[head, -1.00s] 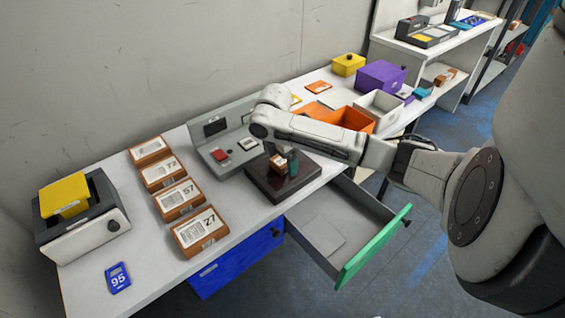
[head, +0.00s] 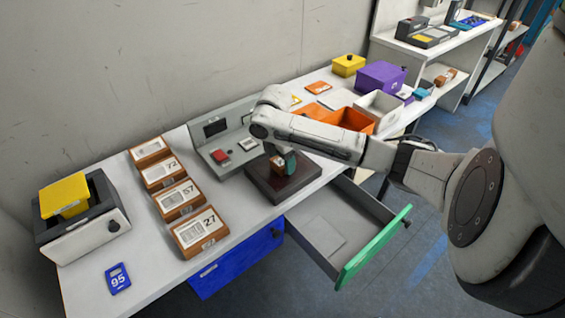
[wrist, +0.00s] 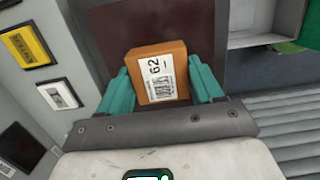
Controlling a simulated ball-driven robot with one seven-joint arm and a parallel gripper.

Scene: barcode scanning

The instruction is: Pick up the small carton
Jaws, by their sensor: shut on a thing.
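The small carton (wrist: 152,66) is an orange-brown box with a white barcode label reading 62. In the wrist view it sits between the two teal fingers of my gripper (wrist: 160,88), which are shut on its sides. In the head view the carton (head: 278,163) shows small at my gripper (head: 284,163), over the dark brown square platform (head: 262,186). I cannot tell whether the carton touches the platform. The arm hides part of the gripper from above.
Several brown labelled boxes (head: 200,231) stand in a row left of the platform. A grey station (head: 205,150) with a screen lies behind. An open drawer (head: 350,215) with a green front (head: 372,250) juts out to the right.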

